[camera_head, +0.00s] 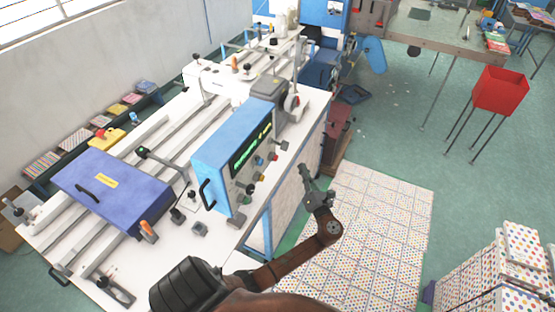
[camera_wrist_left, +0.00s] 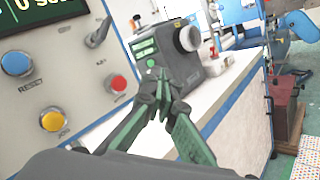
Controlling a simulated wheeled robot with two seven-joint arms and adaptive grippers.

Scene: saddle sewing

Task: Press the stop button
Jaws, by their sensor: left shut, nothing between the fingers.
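The blue control box (camera_head: 225,150) stands on the white machine table, its button panel facing right. A red button (camera_head: 274,157) sits on the panel; it also shows in the left wrist view (camera_wrist_left: 118,83). I take it for the stop button, though its label is not readable. A yellow button (camera_head: 262,178) is nearer; it shows at lower left in the left wrist view (camera_wrist_left: 52,121). My left gripper (camera_head: 303,169) is shut and empty, to the right of the panel and apart from it. In the left wrist view its fingertips (camera_wrist_left: 160,77) meet right of the red button.
A grey device (camera_head: 270,88) with a round knob stands beyond the box; it is behind my fingertips in the left wrist view (camera_wrist_left: 170,60). The white table (camera_head: 200,230) ends close to the panel. Dotted boards (camera_head: 375,220) lie to the right.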

